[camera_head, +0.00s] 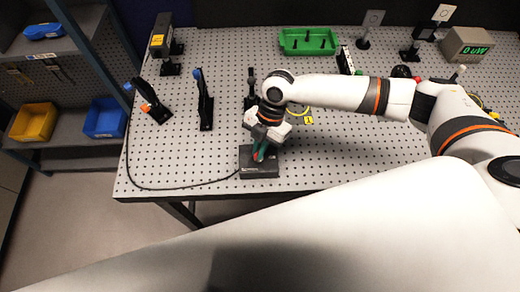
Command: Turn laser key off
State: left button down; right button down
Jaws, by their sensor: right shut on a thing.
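A dark box (259,171) sits near the front edge of the perforated table, with a black cable leaving its left side. My right gripper (261,153) points down over the top of this box and is shut on a small part there. That part looks like the laser key, but the fingers and wrist hide most of it and its turn angle cannot be told. A little green and red shows between the fingers. My left gripper is not in view.
The perforated table (340,160) carries black optical mounts (205,105), a green tray (308,41) and a grey meter (467,46). Shelves with a yellow bin (33,121) and a blue bin (104,118) stand at left. The table's front right is mostly clear.

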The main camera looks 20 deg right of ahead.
jog(key=n+b, duration=0.1)
jog(key=n, duration=0.1)
jog(key=n+g+h+b, duration=0.1)
jog(key=n, duration=0.1)
jog(key=shift+w+a, duration=0.15)
jog(key=shift+w, duration=0.05)
jog(key=shift+r+n+h+b, duration=0.1)
jog(key=shift+n+h+b, duration=0.55)
jog(key=shift+n, duration=1.05)
jog(key=c, duration=1.5)
grip_release()
jog(key=shift+c, duration=0.2)
jog(key=b+v, duration=0.3)
jog(key=v, duration=0.9)
jog(key=shift+w+a+b, duration=0.2)
jog(key=shift+w+b, duration=0.05)
jog(key=shift+b, duration=0.1)
